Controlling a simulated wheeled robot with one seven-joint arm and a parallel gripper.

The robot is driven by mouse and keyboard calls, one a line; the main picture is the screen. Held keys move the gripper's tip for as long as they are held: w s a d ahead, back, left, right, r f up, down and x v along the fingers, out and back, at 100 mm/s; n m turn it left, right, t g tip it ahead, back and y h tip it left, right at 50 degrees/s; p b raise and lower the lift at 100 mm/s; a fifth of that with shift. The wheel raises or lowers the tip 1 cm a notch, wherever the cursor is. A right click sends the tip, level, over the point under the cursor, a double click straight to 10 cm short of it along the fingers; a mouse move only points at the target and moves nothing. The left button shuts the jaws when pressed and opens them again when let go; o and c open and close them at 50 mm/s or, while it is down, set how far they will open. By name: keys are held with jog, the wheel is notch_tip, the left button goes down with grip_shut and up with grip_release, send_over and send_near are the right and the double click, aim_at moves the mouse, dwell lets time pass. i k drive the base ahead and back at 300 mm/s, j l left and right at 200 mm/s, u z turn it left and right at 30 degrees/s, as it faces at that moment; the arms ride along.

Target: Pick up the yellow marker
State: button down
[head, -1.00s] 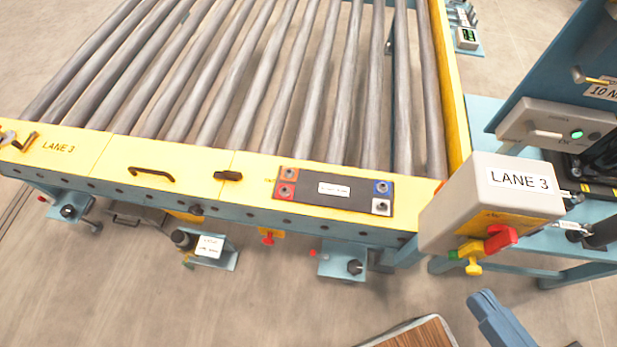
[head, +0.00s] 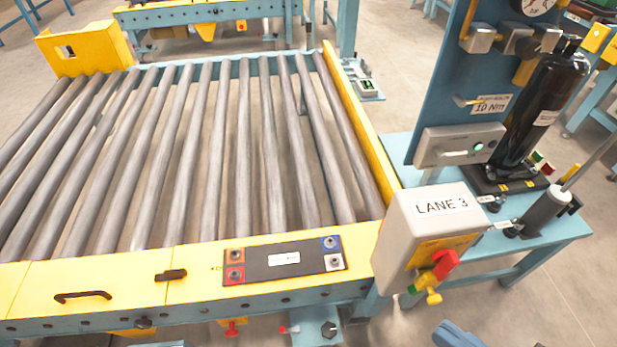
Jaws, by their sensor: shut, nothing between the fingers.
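No object is clearly recognisable as the yellow marker in the head view. A small yellow piece (head: 571,173) shows at the right, on or behind the blue bench, close to a thin grey rod. It is too small to tell whether it is a marker. Small red and green pieces (head: 541,162) show just left of it, beside the black cylinder. My gripper is not in view.
The roller conveyor (head: 190,150) with yellow edges fills the left and middle. The grey LANE 3 box (head: 425,225) stands at its right front corner, before the blue bench (head: 540,245). A black cylinder (head: 535,110) stands on the bench. Floor at lower right looks open.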

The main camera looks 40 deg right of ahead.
aim_at(573, 170)
jog(key=z, duration=2.25)
jog(key=i+l+z, duration=0.1)
jog(key=i+z, duration=0.65)
